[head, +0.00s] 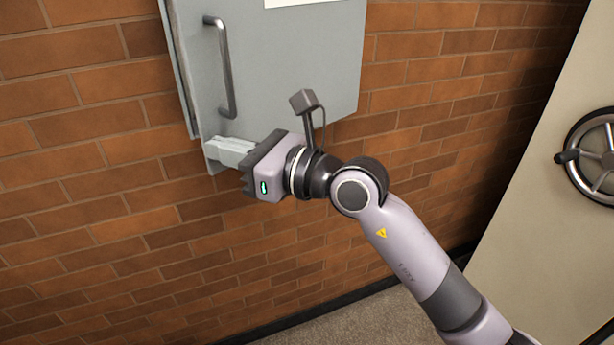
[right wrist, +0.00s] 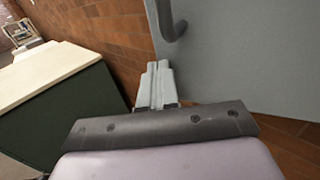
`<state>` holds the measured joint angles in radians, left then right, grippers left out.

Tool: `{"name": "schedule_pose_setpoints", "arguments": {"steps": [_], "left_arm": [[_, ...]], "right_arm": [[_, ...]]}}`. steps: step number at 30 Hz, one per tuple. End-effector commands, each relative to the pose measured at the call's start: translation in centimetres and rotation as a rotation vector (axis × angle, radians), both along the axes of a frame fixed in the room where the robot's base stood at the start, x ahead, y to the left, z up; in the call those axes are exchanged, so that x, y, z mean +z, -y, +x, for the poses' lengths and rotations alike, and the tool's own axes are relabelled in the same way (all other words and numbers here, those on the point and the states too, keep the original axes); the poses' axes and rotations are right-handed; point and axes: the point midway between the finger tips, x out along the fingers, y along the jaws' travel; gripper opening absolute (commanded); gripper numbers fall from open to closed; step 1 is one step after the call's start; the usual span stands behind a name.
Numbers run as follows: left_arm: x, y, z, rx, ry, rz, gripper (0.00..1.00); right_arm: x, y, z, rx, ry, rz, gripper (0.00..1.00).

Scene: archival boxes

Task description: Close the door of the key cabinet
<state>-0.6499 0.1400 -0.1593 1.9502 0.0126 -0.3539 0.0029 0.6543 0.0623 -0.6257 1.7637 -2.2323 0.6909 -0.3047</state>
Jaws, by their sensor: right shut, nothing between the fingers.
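The key cabinet's grey door (head: 290,60) fills the top of the head view, on the brick wall. It has a vertical bar handle (head: 221,68) near its left edge. The left edge stands out from the cabinet body (head: 177,60), so the door looks slightly ajar. My right gripper (head: 217,150) is shut and empty, its fingers at the door's lower left corner, below the handle. They seem to touch the door's face, but contact is not certain. In the right wrist view the shut fingers (right wrist: 157,67) point at the door (right wrist: 240,50), with the handle (right wrist: 172,25) just above. My left gripper is not in view.
A beige safe-like door (head: 530,170) with a spoked wheel (head: 595,155) stands at the right. The right wrist view shows a dark green cabinet (right wrist: 70,115) with a pale top (right wrist: 45,70) at the left. The brick wall (head: 90,240) below the cabinet is clear.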

Motion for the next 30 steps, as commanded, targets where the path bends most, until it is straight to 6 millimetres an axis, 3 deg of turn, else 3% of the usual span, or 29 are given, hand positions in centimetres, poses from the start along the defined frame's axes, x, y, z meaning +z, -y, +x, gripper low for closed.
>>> {"name": "schedule_pose_setpoints", "arguments": {"steps": [7, 15, 30], "left_arm": [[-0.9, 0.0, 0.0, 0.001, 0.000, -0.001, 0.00], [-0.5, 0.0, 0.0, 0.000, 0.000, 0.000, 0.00], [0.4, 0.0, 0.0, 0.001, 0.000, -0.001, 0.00]], "right_arm": [[-0.1, -3.1, 3.6, 0.000, 0.000, 0.000, 0.00], [0.1, -5.3, 7.0, -0.023, -0.001, 0.000, 0.00], [0.1, -6.5, 10.0, -0.130, 0.002, 0.001, 0.00]]}}
